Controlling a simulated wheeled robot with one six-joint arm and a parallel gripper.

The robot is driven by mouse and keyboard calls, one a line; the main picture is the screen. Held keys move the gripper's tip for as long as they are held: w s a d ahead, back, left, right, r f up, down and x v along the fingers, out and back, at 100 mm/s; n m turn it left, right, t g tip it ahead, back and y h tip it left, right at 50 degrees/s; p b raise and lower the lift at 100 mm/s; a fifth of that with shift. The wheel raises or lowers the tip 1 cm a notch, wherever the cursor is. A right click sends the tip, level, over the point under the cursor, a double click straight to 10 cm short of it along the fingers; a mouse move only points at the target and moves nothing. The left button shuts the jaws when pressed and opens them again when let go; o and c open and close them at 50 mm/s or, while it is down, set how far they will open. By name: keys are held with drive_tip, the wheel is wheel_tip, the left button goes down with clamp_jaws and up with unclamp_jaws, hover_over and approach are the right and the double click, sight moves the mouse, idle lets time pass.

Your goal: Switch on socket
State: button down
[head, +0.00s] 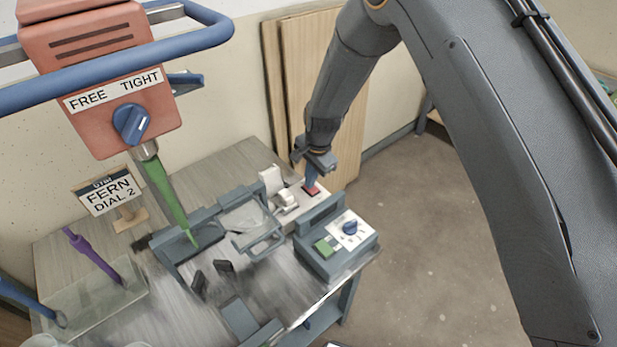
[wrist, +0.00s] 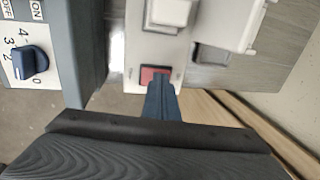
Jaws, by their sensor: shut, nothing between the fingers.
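The socket (head: 289,203) is a white plate with a white plug in it, on the right back part of the bench. Its red switch (head: 311,190) is at the end of the plate nearest my gripper. My gripper (head: 312,178) is shut and empty, with its blue fingertips at the red switch. In the wrist view the fingertips (wrist: 160,85) overlap the lower edge of the red switch (wrist: 150,75). Whether they touch it, and which way the switch is tipped, I cannot tell.
A grey control box (head: 335,262) with a blue dial and green button stands beside the socket. An orange mixer head (head: 100,80) with a green shaft hangs at the left. A tray (head: 95,300) and a FERN DIAL 2 sign (head: 108,195) are at the left.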

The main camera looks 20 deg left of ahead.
sight(314, 190)
drive_tip(key=shift+s+d, duration=0.15)
drive_tip(key=shift+d, duration=0.1)
drive_tip(key=shift+r, duration=0.15)
drive_tip(key=shift+r+p, duration=0.3)
drive_tip(key=shift+p, duration=0.05)
wheel_tip(314, 190, up, 13)
drive_tip(key=s+d+b, duration=0.1)
drive_tip(key=d, duration=0.1)
drive_tip(key=shift+s, duration=0.15)
drive_tip(key=shift+f+b, duration=0.1)
drive_tip(key=shift+b, duration=0.45)
drive_tip(key=w+a+b, duration=0.1)
drive_tip(key=b, duration=0.4)
drive_tip(key=shift+b, duration=0.35)
